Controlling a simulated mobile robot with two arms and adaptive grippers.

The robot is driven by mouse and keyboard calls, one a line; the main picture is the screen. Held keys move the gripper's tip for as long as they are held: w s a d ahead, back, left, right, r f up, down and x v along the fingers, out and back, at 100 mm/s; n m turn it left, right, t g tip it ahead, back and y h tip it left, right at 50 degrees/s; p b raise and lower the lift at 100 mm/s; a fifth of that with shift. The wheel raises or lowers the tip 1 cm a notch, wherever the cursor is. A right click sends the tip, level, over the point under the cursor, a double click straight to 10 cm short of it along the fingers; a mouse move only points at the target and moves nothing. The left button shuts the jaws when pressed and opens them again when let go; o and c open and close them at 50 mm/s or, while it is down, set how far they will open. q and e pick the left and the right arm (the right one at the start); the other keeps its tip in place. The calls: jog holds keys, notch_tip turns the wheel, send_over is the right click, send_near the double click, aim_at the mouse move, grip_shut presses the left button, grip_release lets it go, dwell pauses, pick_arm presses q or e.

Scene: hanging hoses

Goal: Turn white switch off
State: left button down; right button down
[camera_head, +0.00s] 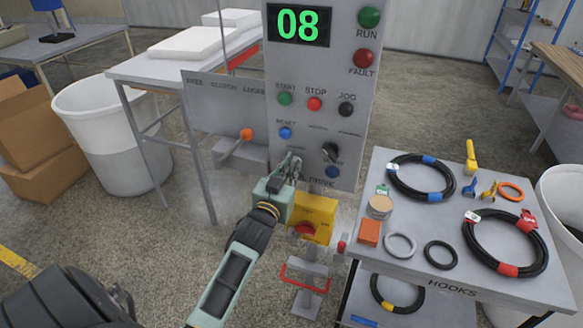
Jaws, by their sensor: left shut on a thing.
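The grey control panel (306,120) stands upright in the middle of the head view. My left gripper (292,163) reaches up to its lower left part, just left of the dark rotary knob (330,152). The gripper is shut on a small pale part at the panel, which I take as the white switch. The fingers hide most of it, so its position cannot be read. My right gripper is not in view.
Below the gripper is a yellow box with a red button (319,210). An orange-tipped lever (246,134) is to the left. A hook table (450,282) with hoses and rings stands right. A white bin (115,150) stands left.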

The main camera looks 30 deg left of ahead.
pick_arm(q)
jog(key=shift+n, duration=0.5)
jog(key=c, duration=1.8)
grip_release()
jog(key=v, duration=1.2)
jog(key=shift+f, duration=0.1)
